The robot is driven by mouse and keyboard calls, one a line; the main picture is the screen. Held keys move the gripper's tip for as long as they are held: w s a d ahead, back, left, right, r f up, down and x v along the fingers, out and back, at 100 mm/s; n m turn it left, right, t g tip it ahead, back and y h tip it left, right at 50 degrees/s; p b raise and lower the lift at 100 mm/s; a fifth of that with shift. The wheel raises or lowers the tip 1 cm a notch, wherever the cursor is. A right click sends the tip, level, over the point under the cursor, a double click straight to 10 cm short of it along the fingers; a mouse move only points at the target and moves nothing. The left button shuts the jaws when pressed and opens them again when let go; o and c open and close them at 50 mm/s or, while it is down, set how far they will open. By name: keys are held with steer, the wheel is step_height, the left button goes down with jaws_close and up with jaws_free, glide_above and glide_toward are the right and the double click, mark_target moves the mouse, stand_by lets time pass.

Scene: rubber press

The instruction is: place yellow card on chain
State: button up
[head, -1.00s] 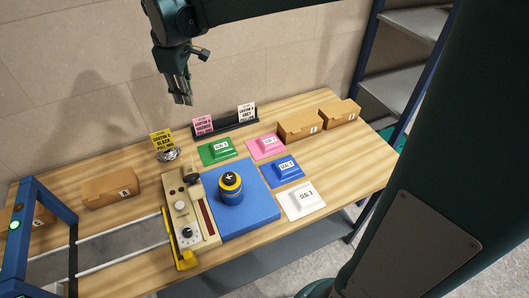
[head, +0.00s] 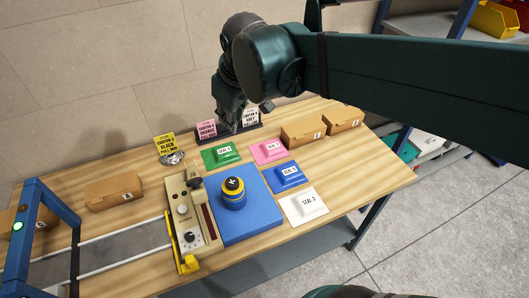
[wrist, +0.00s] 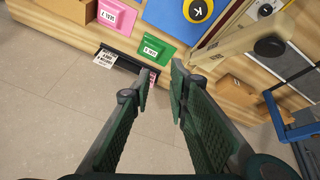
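The yellow card (head: 165,143) stands upright at the back left of the table, directly above a small silver coiled heap (head: 172,158), which looks like the chain. The card's lower edge meets the heap in the picture; I cannot tell whether it rests on it or stands just behind. My gripper (wrist: 158,72) is open and empty, with a clear gap between its fingers in the wrist view. In the head view it hangs over the black card rack (head: 258,132), to the right of the yellow card. I cannot make out the yellow card or the chain in the wrist view.
A pink card (head: 206,129) and a partly hidden white card (head: 250,118) stand in the rack. Green (head: 220,154), pink (head: 268,151), blue (head: 288,175) and white (head: 304,204) seal blocks surround a blue mat (head: 255,218). Brown boxes (head: 304,131) stand at both sides.

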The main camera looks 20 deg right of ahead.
steer(key=s+d+f+m+t, duration=0.1)
steer(key=s+d+f+m, duration=0.1)
steer(key=s, duration=0.4)
steer(key=s+d+f+m+t, duration=0.1)
steer(key=s+d+f+m, duration=0.1)
steer(key=s, duration=0.5)
steer(key=shift+s+d+f+m, duration=0.25)
steer(key=shift+f+m, duration=0.35)
steer(key=shift+f, duration=0.35)
steer(key=shift+f, duration=0.1)
step_height(320, 180, down, 10)
steer(key=b, duration=0.9)
steer(key=shift+r+b, duration=0.25)
steer(key=shift+b, duration=0.1)
